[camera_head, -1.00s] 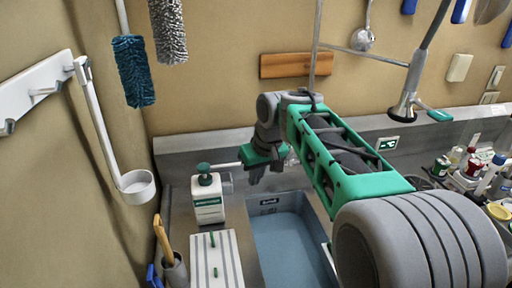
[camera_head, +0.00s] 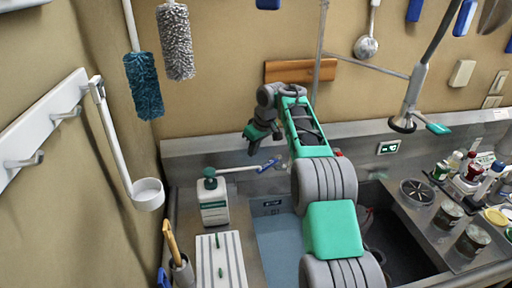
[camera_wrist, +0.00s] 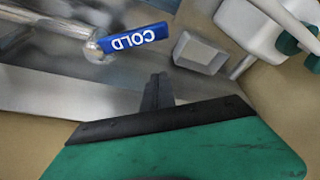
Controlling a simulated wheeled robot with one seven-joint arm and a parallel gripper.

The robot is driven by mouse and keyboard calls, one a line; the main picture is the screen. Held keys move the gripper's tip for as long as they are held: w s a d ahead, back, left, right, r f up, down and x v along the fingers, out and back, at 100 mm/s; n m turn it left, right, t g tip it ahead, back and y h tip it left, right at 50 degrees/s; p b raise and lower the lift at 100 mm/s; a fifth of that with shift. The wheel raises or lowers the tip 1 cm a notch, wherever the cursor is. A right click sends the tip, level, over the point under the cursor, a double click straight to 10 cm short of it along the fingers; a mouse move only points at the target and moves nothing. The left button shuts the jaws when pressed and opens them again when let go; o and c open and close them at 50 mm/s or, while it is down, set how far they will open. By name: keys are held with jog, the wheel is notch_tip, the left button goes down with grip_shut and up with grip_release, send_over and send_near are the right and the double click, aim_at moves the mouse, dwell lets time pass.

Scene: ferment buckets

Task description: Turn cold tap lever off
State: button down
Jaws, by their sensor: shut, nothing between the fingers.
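The blue cold tap lever (camera_wrist: 133,38), marked COLD, sits on a metal tap body at the upper left of the wrist view. In the head view the lever (camera_head: 268,165) shows as a small blue piece at the right end of a pale tube above the sink. My gripper (camera_head: 252,150) is at the back wall, just above and left of the lever. In the wrist view my gripper's dark fingers (camera_wrist: 158,90) are together and empty, apart from the lever.
The sink (camera_head: 276,240) with bluish water lies below. A soap bottle (camera_head: 213,200) and a striped board (camera_head: 218,262) stand left of it. A hanging sprayer (camera_head: 405,115) is at the right. Jars (camera_head: 448,214) crowd the right counter.

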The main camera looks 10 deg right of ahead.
aim_at(269, 164)
jog(key=f, duration=0.1)
jog(key=s+d+f, duration=0.1)
jog(key=s+f, duration=0.1)
jog(key=shift+s+d+f, duration=0.15)
jog(key=shift+d+f, duration=0.1)
